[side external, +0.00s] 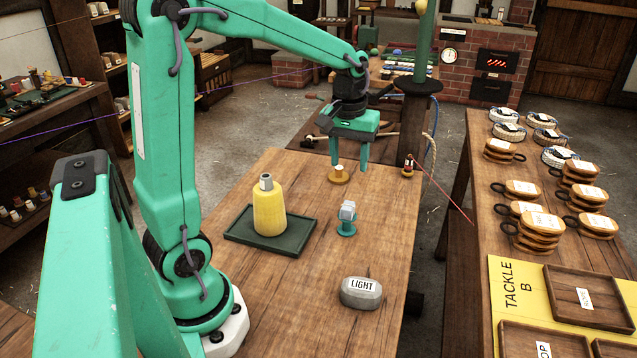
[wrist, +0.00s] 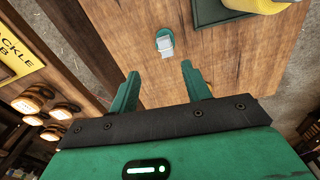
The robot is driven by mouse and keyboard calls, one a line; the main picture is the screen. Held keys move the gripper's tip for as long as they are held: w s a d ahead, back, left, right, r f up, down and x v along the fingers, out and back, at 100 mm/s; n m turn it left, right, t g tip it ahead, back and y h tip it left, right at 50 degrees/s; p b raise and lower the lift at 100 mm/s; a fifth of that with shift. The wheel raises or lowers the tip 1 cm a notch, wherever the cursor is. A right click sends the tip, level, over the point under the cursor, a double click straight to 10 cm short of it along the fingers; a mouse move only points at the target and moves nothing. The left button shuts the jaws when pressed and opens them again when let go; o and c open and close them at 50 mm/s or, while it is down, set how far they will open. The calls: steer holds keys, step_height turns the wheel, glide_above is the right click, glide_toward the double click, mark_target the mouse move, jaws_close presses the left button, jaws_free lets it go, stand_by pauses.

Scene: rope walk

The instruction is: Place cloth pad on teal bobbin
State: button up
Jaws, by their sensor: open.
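The teal bobbin (side external: 346,229) stands upright on the brown table, right of the green tray. A pale grey-white block, which looks like the cloth pad (side external: 348,210), sits on top of it, slightly tilted in appearance. In the wrist view, the pad (wrist: 166,47) covers part of the teal bobbin (wrist: 162,34), beyond my fingertips. My gripper (side external: 349,164) is open and empty, with its fingers pointing down, above the table and farther back than the bobbin. In the wrist view, only bare wood shows between the fingers of my gripper (wrist: 158,75).
A yellow bottle-shaped cone (side external: 269,212) stands on the green tray (side external: 236,237). A grey weight marked LIGHT (side external: 361,292) lies toward the front.

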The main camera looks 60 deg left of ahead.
steer(key=s+d+r+m+t, duration=0.2)
steer(key=s+d+m, duration=0.2)
steer(key=s, duration=0.3)
steer(key=s+d+r+m+t, duration=0.2)
steer(key=s+d+m+t, duration=0.1)
steer(key=s, duration=0.4)
steer(key=d+m, duration=0.1)
steer(key=d, duration=0.1)
steer(key=shift+s+d+r, duration=0.25)
steer(key=shift+d, duration=0.15)
